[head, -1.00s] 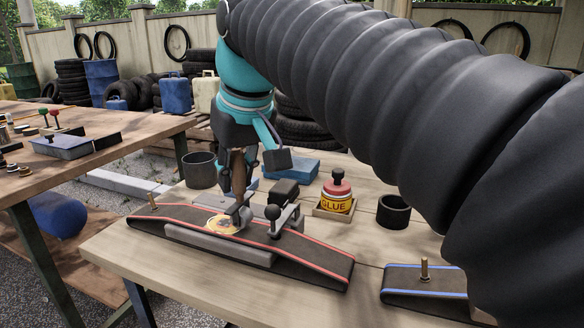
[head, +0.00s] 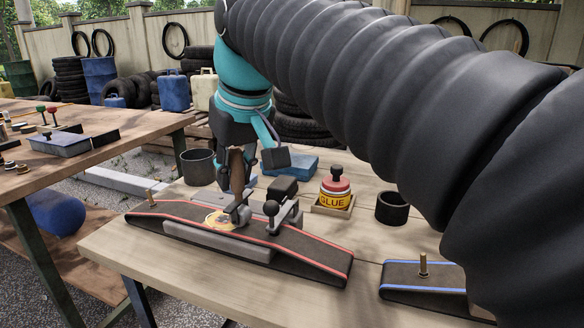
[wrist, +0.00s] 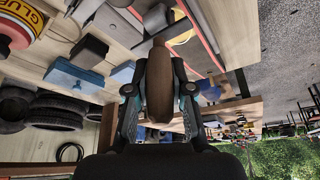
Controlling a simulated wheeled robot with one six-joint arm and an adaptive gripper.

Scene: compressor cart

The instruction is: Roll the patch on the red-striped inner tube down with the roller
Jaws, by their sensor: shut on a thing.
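The red-striped inner tube (head: 315,256) lies flattened over a grey block (head: 200,235) on the wooden table. Its round, yellowish patch (head: 217,221) faces up. My gripper (head: 239,168) is shut on the brown wooden handle of the roller (head: 237,180), which stands nearly upright. The roller's metal end (head: 240,211) is down at the right part of the patch and hides some of it; whether it touches is hard to tell. In the wrist view, both fingers flank the handle of the roller (wrist: 159,85).
Behind are a glue pot (head: 335,193), a dark cup (head: 391,208), a grey cup (head: 197,167) and a blue box (head: 290,164). A blue-striped tube (head: 420,283) lies at the right.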

